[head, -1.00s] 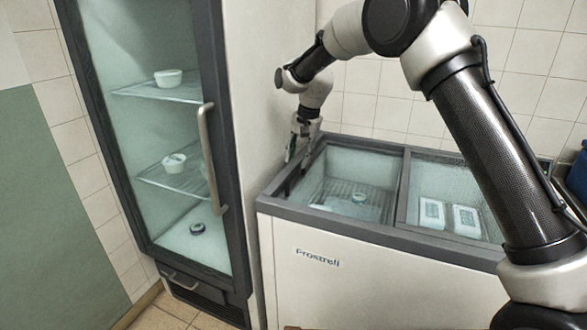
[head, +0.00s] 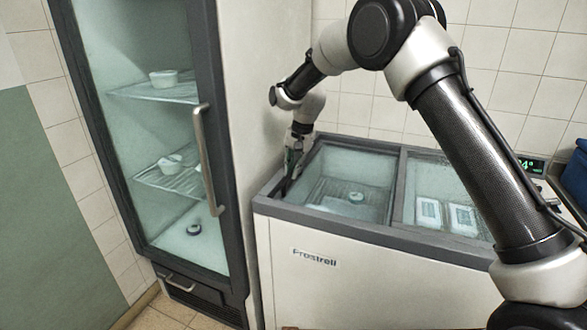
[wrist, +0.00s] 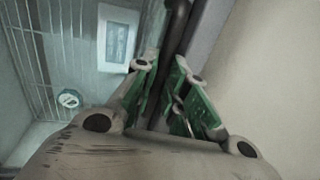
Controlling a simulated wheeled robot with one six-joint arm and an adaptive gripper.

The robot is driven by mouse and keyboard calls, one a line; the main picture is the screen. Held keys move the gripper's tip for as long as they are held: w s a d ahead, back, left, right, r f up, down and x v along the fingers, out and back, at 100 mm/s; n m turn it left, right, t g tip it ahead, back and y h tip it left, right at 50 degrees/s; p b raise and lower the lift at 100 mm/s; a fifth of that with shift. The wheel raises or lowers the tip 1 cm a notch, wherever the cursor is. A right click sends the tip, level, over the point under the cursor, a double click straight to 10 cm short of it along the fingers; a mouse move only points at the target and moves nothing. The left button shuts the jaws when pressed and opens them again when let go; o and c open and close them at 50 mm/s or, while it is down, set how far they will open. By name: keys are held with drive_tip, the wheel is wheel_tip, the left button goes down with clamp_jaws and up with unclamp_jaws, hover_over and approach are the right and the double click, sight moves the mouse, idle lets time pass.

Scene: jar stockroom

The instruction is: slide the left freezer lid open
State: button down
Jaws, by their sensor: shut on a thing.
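The chest freezer (head: 300,238) stands right of the tall glass-door cabinet. Its left lid (head: 350,165) is a glass pane in a dark frame and looks closed over the left half. A dark bar handle (wrist: 176,28) runs along the lid's left edge in the wrist view. My gripper (head: 291,172) is at that left edge, with its fingers pointing down. In the wrist view my gripper (wrist: 167,72) has its green-padded fingers on both sides of the bar and is shut on it. The fingers partly hide the bar.
The frosted right lid (head: 440,200) covers white boxes. A round tin (head: 356,196) lies inside the left half. The tall cabinet (head: 235,150) stands close on the left of my gripper, its door shut. A blue container (head: 577,175) is at the far right.

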drive_tip(key=s+d, duration=0.3)
drive_tip(key=d, duration=0.6)
drive_tip(key=s+d, duration=0.3)
drive_tip(key=d, duration=0.6)
drive_tip(key=s+d, duration=0.4)
drive_tip(key=d, duration=0.5)
drive_tip(key=shift+d, duration=0.2)
drive_tip(key=c, duration=1.5)
unclamp_jaws()
drive_tip(key=shift+o, duration=0.2)
wheel_tip(320, 180, up, 12)
drive_tip(key=d, duration=0.2)
drive_tip(key=shift+s, duration=0.35)
